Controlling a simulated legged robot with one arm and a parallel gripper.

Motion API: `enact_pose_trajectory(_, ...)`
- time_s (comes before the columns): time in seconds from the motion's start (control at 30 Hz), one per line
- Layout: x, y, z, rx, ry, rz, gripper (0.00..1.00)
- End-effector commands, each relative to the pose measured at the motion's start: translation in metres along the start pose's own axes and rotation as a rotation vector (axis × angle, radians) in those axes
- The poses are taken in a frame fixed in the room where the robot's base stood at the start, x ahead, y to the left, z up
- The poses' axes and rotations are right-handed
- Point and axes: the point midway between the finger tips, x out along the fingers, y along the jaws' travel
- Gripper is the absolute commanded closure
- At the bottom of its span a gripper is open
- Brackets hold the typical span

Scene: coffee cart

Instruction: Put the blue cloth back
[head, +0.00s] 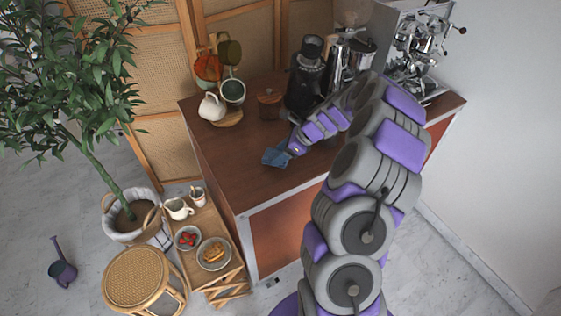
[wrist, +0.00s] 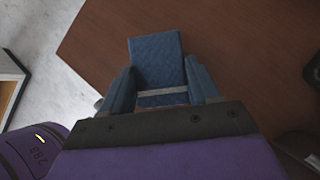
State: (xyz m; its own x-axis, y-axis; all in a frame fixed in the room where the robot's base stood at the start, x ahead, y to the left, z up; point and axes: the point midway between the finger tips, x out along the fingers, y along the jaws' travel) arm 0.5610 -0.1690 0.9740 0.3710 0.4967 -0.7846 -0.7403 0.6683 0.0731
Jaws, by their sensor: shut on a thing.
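The blue cloth (head: 275,157) is at my gripper's tip, over the brown cart top near its left part. In the wrist view the cloth (wrist: 157,60) is a folded blue piece with a pale stripe, lying between the two fingers. My gripper (head: 291,151) is shut on the cloth; its fingers also show in the wrist view (wrist: 160,88). I cannot tell whether the cloth touches the wood. The brown cart top (head: 225,165) is bare around the cloth.
A white pitcher (head: 211,107), a mug tree (head: 232,92) and a brown jar (head: 269,103) stand at the back left. A black grinder (head: 306,75) and an espresso machine (head: 415,50) stand behind my arm. A low wooden stand (head: 207,225) with bowls and a rattan stool (head: 145,280) are left.

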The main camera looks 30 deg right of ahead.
Motion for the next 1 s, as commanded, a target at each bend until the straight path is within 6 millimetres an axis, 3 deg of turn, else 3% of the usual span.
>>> enact_pose_trajectory(0.3, 0.029, -0.001, -0.02, 0.002, 0.0, 0.0, 0.98)
enact_pose_trajectory(0.5, 0.031, 0.002, -0.017, 0.0, 0.006, -0.002, 0.98)
enact_pose_trajectory(0.53, 0.03, 0.002, -0.017, 0.0, 0.006, -0.002, 0.36)
enact_pose_trajectory(0.77, 0.028, -0.002, -0.021, 0.001, 0.001, 0.001, 0.14)
enact_pose_trajectory(1.0, 0.027, -0.002, -0.021, 0.001, 0.001, 0.0, 0.13)
